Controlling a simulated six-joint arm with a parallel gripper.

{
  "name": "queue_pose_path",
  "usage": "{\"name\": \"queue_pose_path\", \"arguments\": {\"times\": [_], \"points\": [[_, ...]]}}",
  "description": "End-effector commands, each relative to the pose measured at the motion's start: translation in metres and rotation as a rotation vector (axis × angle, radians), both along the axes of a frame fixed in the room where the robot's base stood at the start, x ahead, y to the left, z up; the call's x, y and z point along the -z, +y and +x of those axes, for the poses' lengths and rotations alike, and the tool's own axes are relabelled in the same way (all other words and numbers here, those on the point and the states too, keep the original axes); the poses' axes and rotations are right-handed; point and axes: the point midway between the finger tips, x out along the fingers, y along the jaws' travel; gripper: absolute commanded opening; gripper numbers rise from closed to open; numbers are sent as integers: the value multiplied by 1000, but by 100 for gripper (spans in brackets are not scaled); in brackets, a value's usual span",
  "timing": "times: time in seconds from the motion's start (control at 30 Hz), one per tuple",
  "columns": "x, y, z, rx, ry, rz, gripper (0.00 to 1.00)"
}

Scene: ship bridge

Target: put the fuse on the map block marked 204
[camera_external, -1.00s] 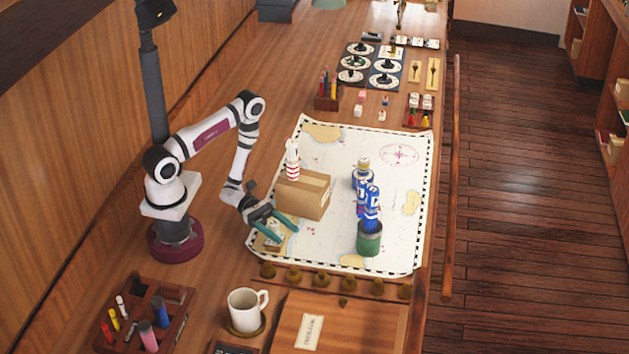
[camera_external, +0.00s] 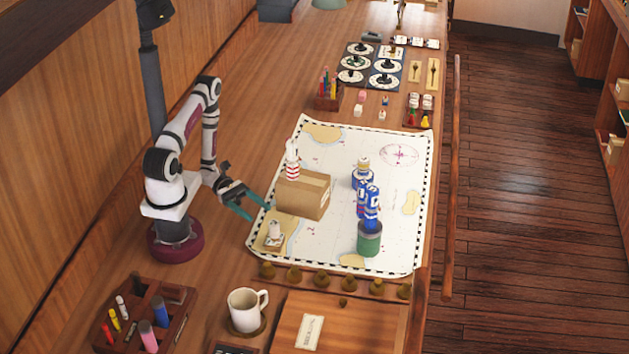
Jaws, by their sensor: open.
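My gripper (camera_external: 260,211), with teal fingers, is open and empty. It is above and to the left of the piece, apart from it, near the chart's left edge.
A cardboard box (camera_external: 303,196) stands close to the right, with a red-and-white striped item (camera_external: 292,165) on or behind it. A mug (camera_external: 243,310) is at the front.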

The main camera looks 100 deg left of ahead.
Motion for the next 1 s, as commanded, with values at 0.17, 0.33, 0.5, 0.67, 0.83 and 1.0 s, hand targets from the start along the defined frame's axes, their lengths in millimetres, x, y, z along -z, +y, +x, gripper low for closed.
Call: {"name": "queue_pose_path", "arguments": {"times": [0.17, 0.33, 0.5, 0.67, 0.83, 1.0], "points": [[-11, -9, 1, 97, -14, 59, 69], [-69, -72, -15, 728, -140, 437, 69], [-113, -109, -70, 1524, -398, 967, 69], [-141, -92, -93, 2089, -717, 1500, 69], [-163, -77, -86, 2308, -929, 1846, 69], [-166, -74, -84, -2306, 947, -1880, 69]]}}
